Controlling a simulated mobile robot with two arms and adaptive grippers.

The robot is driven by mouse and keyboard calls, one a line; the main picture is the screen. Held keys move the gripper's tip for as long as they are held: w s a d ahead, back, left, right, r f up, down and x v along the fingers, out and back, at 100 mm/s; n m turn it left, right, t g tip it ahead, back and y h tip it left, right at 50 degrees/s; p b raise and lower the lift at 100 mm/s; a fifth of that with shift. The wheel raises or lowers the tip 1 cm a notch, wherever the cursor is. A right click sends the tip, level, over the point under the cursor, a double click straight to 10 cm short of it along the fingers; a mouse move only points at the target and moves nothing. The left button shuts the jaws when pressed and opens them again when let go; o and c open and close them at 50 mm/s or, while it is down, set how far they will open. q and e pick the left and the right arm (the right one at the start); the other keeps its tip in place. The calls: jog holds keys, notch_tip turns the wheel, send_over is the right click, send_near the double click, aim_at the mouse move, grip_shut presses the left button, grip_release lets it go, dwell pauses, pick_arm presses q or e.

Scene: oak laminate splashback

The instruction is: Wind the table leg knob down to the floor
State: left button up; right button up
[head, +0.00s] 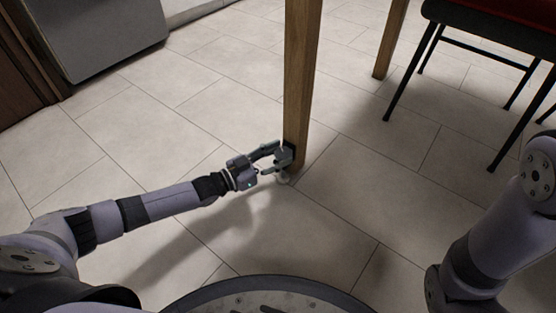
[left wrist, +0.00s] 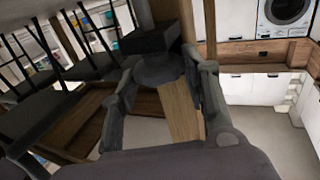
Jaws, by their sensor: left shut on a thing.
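The wooden table leg (head: 303,75) stands upright in the middle of the head view. My left gripper (head: 284,160) is at its lower end, close above the floor. In the left wrist view, my left gripper's two fingers (left wrist: 162,68) are closed on the sides of a dark grey round knob (left wrist: 158,75). A dark block and a grey stem (left wrist: 145,14) show beyond the knob, and the wooden leg (left wrist: 180,108) shows behind the fingers. In the head view the gripper mostly hides the knob, and its gap to the floor cannot be told. My right gripper is out of view.
Pale floor tiles (head: 130,135) lie clear around the leg. A second wooden leg (head: 391,38) stands behind to the right. A chair with black legs (head: 412,72) is at the right. A grey appliance (head: 95,35) stands at the back left.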

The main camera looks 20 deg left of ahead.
pick_arm(q)
jog(key=shift+w+a+m+g+h, duration=0.15)
jog(key=shift+m+g+h, duration=0.85)
jog(key=shift+g+h, duration=0.1)
jog(key=o, duration=1.1)
jog(key=shift+o, duration=0.2)
jog(key=v, duration=1.2)
